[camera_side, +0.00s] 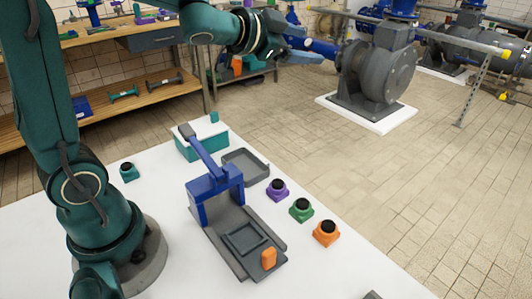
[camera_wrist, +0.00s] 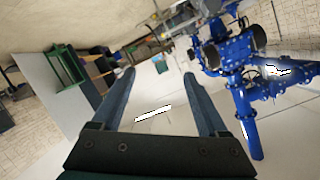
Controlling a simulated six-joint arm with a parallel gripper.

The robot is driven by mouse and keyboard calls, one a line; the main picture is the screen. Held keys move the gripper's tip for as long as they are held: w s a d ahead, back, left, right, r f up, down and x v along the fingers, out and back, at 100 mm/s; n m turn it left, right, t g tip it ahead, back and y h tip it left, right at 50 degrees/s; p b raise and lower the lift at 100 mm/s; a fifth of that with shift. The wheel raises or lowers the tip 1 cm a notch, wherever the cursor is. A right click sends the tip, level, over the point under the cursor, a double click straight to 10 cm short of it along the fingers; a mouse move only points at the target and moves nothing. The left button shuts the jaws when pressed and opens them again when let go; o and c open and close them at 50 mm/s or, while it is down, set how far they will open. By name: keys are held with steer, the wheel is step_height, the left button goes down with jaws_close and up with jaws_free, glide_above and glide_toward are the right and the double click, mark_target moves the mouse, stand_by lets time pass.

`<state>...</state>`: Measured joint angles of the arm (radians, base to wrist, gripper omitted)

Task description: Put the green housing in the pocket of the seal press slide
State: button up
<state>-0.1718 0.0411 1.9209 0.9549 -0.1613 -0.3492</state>
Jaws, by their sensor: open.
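The green housing (camera_side: 302,209), with a black round top, stands upright on the white table between a purple housing (camera_side: 277,189) and an orange housing (camera_side: 326,232). The seal press (camera_side: 214,196) has a blue frame with a raised lever. Its grey slide (camera_side: 240,243) extends toward the front, and the square pocket (camera_side: 246,238) looks empty. My gripper (camera_side: 300,52) is high above and behind the table, far from the housings. In the wrist view my gripper (camera_wrist: 160,85) is open with nothing between its fingers. No housing shows in the wrist view.
An orange block (camera_side: 268,258) sits on the slide's front end. A grey tray (camera_side: 246,166) and a teal-sided box (camera_side: 201,140) stand behind the press. A teal housing (camera_side: 128,172) stands at left. The table's right front is mostly clear.

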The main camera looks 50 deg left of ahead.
steer(key=s+f+n+g+y, duration=0.1)
steer(key=s+f+n+g, duration=0.1)
steer(key=s, duration=0.4)
steer(key=s+f+n+g+y, duration=0.1)
steer(key=s+n+g, duration=0.1)
steer(key=s, duration=0.5)
steer(key=shift+f+n, duration=0.35)
steer(key=shift+n, duration=0.15)
steer(key=s+d+f+g+h, duration=0.1)
steer(key=s+d+f, duration=0.1)
steer(key=s, duration=0.2)
steer(key=s+d+f+g, duration=0.2)
steer(key=s, duration=0.2)
steer(key=s+d+f+n+g+h, duration=0.1)
steer(key=s+d+f+g, duration=0.1)
steer(key=s, duration=0.2)
steer(key=shift+s+f+h, duration=0.15)
steer(key=shift+s+h, duration=0.15)
steer(key=shift+c, duration=0.2)
